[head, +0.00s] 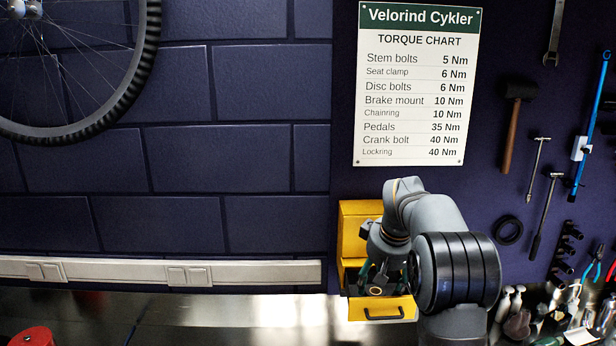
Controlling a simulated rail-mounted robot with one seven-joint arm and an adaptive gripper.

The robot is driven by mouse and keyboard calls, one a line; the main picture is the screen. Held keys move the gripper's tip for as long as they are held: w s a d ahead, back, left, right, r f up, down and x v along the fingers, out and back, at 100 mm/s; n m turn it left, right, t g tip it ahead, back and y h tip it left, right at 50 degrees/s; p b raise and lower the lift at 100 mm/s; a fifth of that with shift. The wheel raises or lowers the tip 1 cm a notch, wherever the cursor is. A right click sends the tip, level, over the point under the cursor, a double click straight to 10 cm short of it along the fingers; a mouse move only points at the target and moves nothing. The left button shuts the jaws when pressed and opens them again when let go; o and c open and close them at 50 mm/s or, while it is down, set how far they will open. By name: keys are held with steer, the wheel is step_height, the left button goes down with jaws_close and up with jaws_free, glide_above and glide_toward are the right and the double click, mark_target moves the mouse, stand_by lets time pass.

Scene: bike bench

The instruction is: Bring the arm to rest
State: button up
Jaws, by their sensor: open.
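My arm (440,235) rises from the bottom edge, bends over and hangs its end down in front of a yellow drawer cabinet (357,215). My gripper (375,282) points down at or just over a pulled-out yellow drawer (383,312) with a dark handle. The gripper is open. Its fingertips are small and partly lost against the drawer, so I cannot tell whether they touch anything or what lies between them. My arm hides the right side of the cabinet.
A metal bench top (230,318) runs along the bottom, mostly clear at centre left. A red object (33,337) stands at lower left. Bottles (512,302) and small items crowd the right. Tools such as a mallet (520,92) hang on the wall; a wheel (140,75) hangs upper left.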

steer(key=shift+x, duration=1.1)
step_height(320, 180, up, 3)
steer(key=p, duration=0.3)
steer(key=shift+w, duration=0.15)
steer(key=shift+s+r+p, duration=0.2)
steer(key=shift+r+p, duration=0.35)
steer(key=shift+w, duration=0.15)
steer(key=shift+f, duration=0.1)
